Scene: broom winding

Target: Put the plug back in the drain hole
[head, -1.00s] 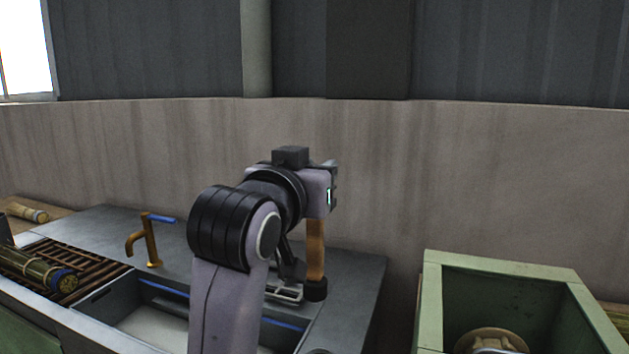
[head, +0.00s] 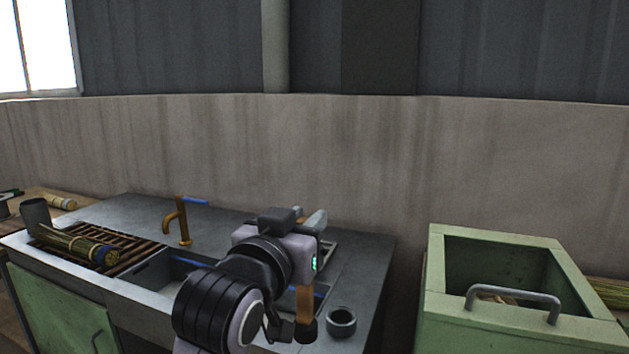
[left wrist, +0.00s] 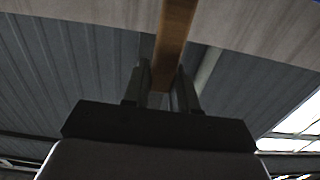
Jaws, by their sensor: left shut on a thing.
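The plug (head: 305,305) is a light wooden stick with a black end at the bottom. My left gripper (head: 314,224) is shut on the stick, which hangs roughly upright over the front right part of the sink basin (head: 150,278). The left wrist view shows the stick (left wrist: 175,30) between the two fingers (left wrist: 163,88). My left arm covers much of the basin. I cannot see the drain hole, and I cannot tell the gap between the black end and the basin. My right gripper is not in view.
A grey open-topped cylinder (head: 341,322) stands on the counter just right of the plug. A brass tap (head: 181,222) is behind the basin. A broom bundle (head: 75,245) lies on the rack at left. A green bin (head: 435,285) stands at right.

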